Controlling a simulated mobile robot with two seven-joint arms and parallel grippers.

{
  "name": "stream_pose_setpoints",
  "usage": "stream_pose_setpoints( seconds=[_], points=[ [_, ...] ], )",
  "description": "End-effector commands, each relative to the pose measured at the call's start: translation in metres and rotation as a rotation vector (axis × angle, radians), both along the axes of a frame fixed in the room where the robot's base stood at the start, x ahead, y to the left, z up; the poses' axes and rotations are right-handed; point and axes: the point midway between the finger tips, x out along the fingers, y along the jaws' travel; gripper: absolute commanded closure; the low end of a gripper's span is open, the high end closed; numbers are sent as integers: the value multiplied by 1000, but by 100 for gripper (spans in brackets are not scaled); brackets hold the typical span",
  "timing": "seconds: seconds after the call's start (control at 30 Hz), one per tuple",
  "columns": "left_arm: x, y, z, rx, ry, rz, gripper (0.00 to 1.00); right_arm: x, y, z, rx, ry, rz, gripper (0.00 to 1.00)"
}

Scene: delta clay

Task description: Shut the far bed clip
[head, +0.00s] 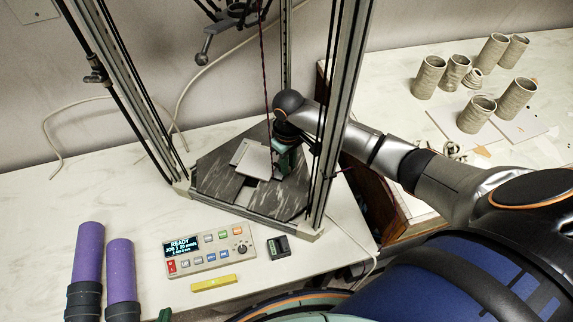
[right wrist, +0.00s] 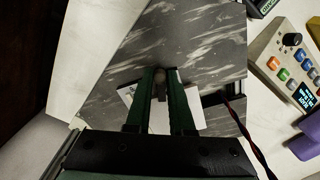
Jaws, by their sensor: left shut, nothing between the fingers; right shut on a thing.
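The dark marbled bed (head: 225,185) lies inside the printer's frame with a pale square plate (head: 255,158) on it. My right gripper (head: 284,168) reaches in from the right, low over the bed beside the pale plate. In the right wrist view its green fingers (right wrist: 160,85) are shut on a small grey-brown piece (right wrist: 160,78), which looks like the far bed clip. The fingers hide most of the clip, so its angle is unclear. The pale plate (right wrist: 190,104) shows behind them. Only a green tip of my left gripper (head: 165,315) shows at the bottom edge, shut and empty.
Frame posts (head: 332,110) and a hanging red-black cable (head: 267,90) stand close to my right arm. A control box (head: 210,249), a yellow bar (head: 214,283) and purple tubes (head: 88,255) lie in front. Clay cups (head: 428,77) stand at the right.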

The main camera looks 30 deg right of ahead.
Motion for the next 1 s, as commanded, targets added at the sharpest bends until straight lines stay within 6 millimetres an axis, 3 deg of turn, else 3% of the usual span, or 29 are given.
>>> stream_pose_setpoints(
  seconds=[0.43,1.0],
  points=[
    [0,0,0,0,1,0,100,4,-5,1,1,-4,257,100],
    [0,0,0,0,1,0,100,5,-6,1,0,-4,304,100]
  ],
)
